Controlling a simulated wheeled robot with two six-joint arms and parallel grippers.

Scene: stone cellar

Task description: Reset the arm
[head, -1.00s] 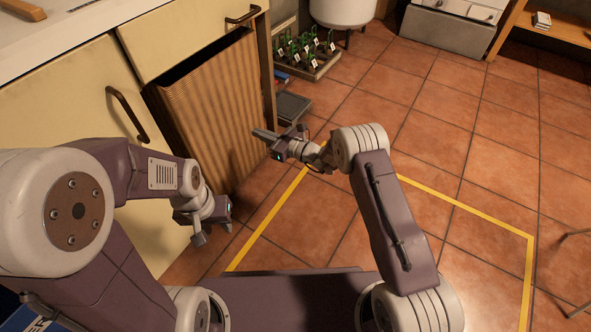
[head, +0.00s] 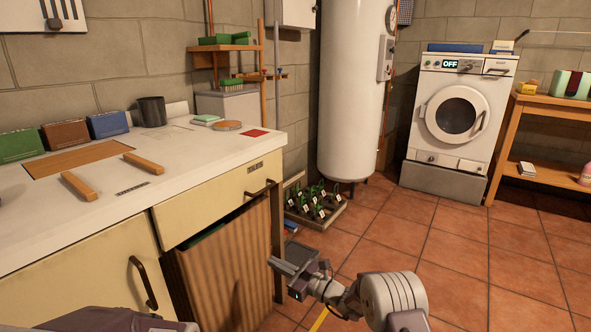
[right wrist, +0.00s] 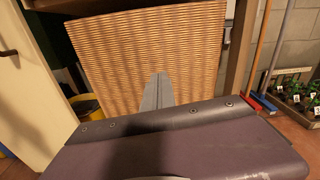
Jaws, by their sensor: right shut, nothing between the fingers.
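My right gripper (head: 274,264) is in the lower middle of the head view, in front of the ribbed brown panel (head: 228,265) under the counter. Its fingers are together with nothing between them. In the right wrist view the closed fingers (right wrist: 156,92) point toward the same ribbed panel (right wrist: 150,45), and I cannot tell how wide the gap is. Part of my left arm (head: 105,320) shows at the bottom left of the head view; its gripper is out of the picture.
The counter (head: 90,215) with its drawer (head: 215,205) stands at left. A plant tray (head: 318,215) sits on the floor beyond my right gripper. A white tank (head: 350,90), a washing machine (head: 460,115) and a wooden bench (head: 500,140) stand behind. Tiled floor at right is clear.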

